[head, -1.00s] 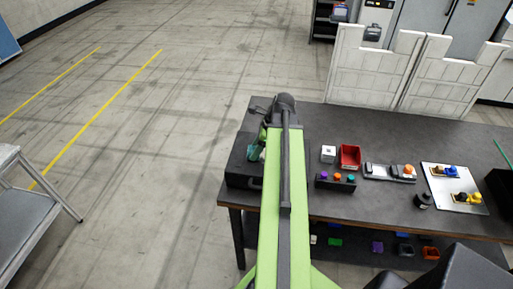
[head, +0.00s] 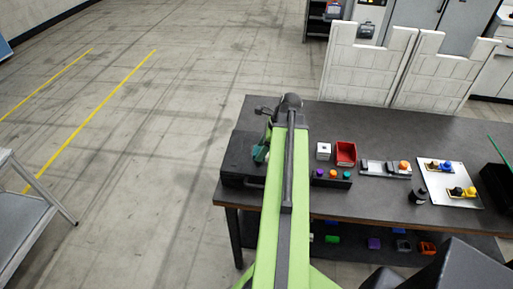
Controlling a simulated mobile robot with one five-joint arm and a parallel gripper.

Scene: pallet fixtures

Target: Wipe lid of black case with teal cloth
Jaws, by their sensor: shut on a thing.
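The black case (head: 238,165) sits at the left end of the dark table (head: 385,140), its lid facing up and its handle toward the front. The teal cloth (head: 260,154) is a small patch over the right part of the lid, at the end of my gripper (head: 263,148). My gripper is shut on the cloth. My green arm covers the right part of the case. Whether the cloth touches the lid cannot be told from here.
Right of my arm stand a white cube (head: 323,151), a red bin (head: 346,154), a black block with coloured knobs (head: 331,179) and a white board with parts (head: 452,186). White panels (head: 390,65) stand behind the table. The far left tabletop is clear.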

